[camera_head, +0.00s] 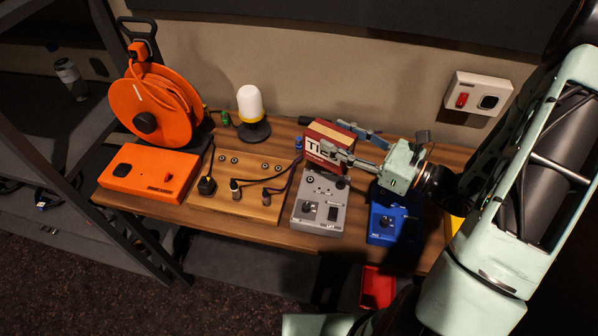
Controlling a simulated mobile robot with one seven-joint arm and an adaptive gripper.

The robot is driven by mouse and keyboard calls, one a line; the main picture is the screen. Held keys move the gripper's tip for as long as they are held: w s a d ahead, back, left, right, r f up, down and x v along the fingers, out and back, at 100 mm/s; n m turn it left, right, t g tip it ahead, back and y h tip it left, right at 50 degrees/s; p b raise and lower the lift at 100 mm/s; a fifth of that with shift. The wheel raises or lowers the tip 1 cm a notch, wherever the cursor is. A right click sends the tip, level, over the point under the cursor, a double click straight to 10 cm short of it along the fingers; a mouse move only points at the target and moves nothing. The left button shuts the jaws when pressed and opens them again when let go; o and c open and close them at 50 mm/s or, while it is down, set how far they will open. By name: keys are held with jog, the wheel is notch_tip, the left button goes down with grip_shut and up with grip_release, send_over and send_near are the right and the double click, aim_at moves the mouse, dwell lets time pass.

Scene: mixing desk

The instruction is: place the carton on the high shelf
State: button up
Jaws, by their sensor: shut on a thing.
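The wooden desk (272,228) holds an orange cable reel (150,112), an orange box (150,173), a white lamp (250,104), a wooden jack panel (225,190), a grey box (320,209) and a blue box (385,222). A dark rack (90,190) stands left. A red bin (378,287) is below.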

jog(key=s+n+g+y, duration=0.2)
jog(key=s+n+g, duration=0.2)
jog(key=s+g, duration=0.2)
jog(key=w+f+b, duration=0.1)
jog(key=w, duration=0.2)
jog(key=w+f+b, duration=0.2)
jog(key=w, duration=0.1)
jog(key=w+f+b, duration=0.1)
jog(key=w+b, duration=0.1)
jog(key=w, duration=0.1)
jog(key=shift+w+a+f, duration=0.15)
jog(key=shift+a+f, duration=0.05)
jog(key=shift+f, duration=0.15)
jog(key=w+f+b, duration=0.4)
jog(key=shift+d+f, duration=0.15)
jog(key=shift+w+f+b, duration=0.2)
jog(key=shift+f+b, duration=0.55)
jog(key=shift+f, duration=0.2)
jog(key=shift+w+f+b, duration=0.15)
jog(key=shift+f+b, duration=0.55)
jog(key=shift+f, duration=0.25)
jog(key=shift+f, duration=0.15)
jog(key=o, duration=1.3)
jog(key=shift+c, duration=0.2)
